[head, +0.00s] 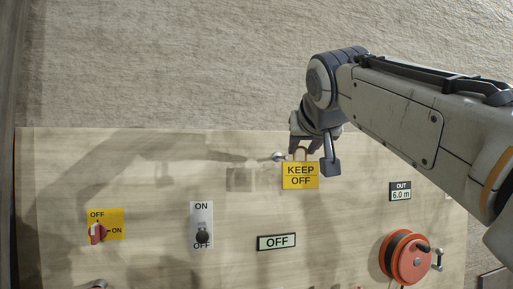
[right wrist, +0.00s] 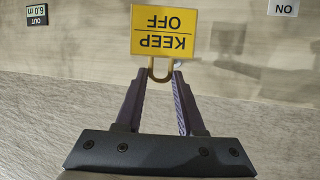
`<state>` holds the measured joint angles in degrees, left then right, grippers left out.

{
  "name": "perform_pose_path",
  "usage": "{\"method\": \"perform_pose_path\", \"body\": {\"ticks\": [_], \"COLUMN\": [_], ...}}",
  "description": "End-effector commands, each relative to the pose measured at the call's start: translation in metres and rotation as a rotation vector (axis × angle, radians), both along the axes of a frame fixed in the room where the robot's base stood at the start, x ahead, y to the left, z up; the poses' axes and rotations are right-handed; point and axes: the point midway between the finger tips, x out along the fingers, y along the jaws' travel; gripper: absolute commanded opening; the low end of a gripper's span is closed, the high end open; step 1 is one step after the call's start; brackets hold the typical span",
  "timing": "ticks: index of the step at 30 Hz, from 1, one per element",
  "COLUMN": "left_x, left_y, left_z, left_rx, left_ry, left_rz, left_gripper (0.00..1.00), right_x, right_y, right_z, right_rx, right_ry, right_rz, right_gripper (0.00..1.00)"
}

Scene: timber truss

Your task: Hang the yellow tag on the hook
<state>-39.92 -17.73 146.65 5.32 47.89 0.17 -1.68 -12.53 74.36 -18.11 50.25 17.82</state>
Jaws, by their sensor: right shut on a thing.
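The yellow tag (head: 300,176) reads KEEP OFF and has a loop at its top. It hangs upright in front of the board in the head view. My right gripper (head: 311,156) is shut on the loop. In the right wrist view the tag (right wrist: 164,32) appears upside down, its loop between the fingertips (right wrist: 162,75). The metal hook (head: 279,156) is on the board just left of the loop in the head view. The loop looks beside the hook; the depth between them is unclear. In the right wrist view the hook is mostly hidden. My left gripper is out of view.
The wooden board (head: 150,165) carries a red rotary switch (head: 97,232), an ON/OFF toggle (head: 202,226), an OFF display (head: 276,241), an OUT 6.0 m display (head: 400,191) and an orange reel (head: 405,257). The board's upper left is bare.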

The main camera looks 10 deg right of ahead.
Motion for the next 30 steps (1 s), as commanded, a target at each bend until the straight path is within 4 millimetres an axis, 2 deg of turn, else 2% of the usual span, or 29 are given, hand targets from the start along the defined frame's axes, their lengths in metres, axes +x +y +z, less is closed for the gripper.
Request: {"method": "perform_pose_path", "body": {"ticks": [9,30], "left_x": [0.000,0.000], "left_y": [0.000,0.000], "left_z": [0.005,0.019], "left_rx": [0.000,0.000], "left_ry": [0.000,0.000], "left_rz": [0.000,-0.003], "left_gripper": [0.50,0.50], "right_x": [0.018,0.059], "right_y": [0.006,0.004], "right_z": [-0.001,-0.004], "right_rx": [0.000,-0.001], "right_ry": [0.002,0.000], "right_rz": [0.009,0.004], "right_gripper": [0.00,0.00]}}
